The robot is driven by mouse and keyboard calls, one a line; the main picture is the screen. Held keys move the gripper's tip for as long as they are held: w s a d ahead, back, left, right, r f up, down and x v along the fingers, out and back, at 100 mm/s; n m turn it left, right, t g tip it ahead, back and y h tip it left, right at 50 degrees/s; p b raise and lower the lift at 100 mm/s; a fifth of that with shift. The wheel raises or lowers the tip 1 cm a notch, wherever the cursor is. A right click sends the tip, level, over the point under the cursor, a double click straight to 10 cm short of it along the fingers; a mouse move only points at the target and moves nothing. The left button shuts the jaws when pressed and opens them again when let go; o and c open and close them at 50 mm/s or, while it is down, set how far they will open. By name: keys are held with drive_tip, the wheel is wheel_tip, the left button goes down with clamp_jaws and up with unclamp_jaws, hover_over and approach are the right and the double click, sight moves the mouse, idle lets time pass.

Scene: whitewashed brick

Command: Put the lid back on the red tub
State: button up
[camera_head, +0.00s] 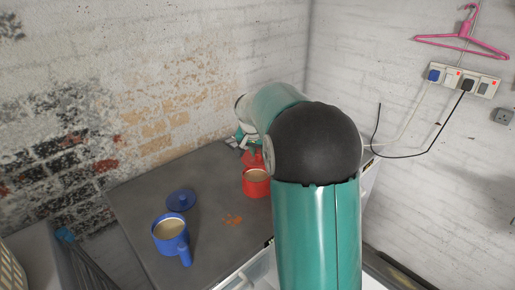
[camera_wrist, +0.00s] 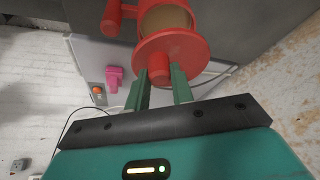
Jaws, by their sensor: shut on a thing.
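The red tub (camera_head: 256,188) stands uncovered on the dark table, with tan contents showing. It also shows in the wrist view (camera_wrist: 197,17), its handle (camera_wrist: 112,14) to the left. My gripper (camera_wrist: 160,78) is shut on the knob of the red lid (camera_wrist: 186,48). In the wrist view the lid covers part of the tub's opening. In the head view the lid (camera_head: 252,160) is just beyond the tub, tilted; I cannot tell whether they touch. My arm hides part of this area.
A blue tub (camera_head: 160,241) with a handle stands open at the table's front left, its blue lid (camera_head: 181,200) lying behind it. Brick walls stand behind. A pink object (camera_wrist: 115,78) shows in the wrist view.

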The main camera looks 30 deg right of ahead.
sight(257, 160)
drive_tip(key=shift+w+f, duration=0.2)
drive_tip(key=shift+f, duration=0.4)
drive_tip(key=shift+w+f, duration=0.15)
drive_tip(key=shift+f, duration=0.4)
drive_tip(key=shift+s+f, duration=0.25)
drive_tip(key=shift+w+f, duration=0.2)
drive_tip(key=shift+f, duration=0.6)
drive_tip(key=shift+s+f, duration=0.15)
drive_tip(key=shift+f, duration=0.3)
drive_tip(key=shift+a+f, duration=0.1)
drive_tip(key=shift+f, duration=0.05)
idle(0.4)
drive_tip(key=o, duration=1.5)
drive_tip(key=shift+o, duration=0.2)
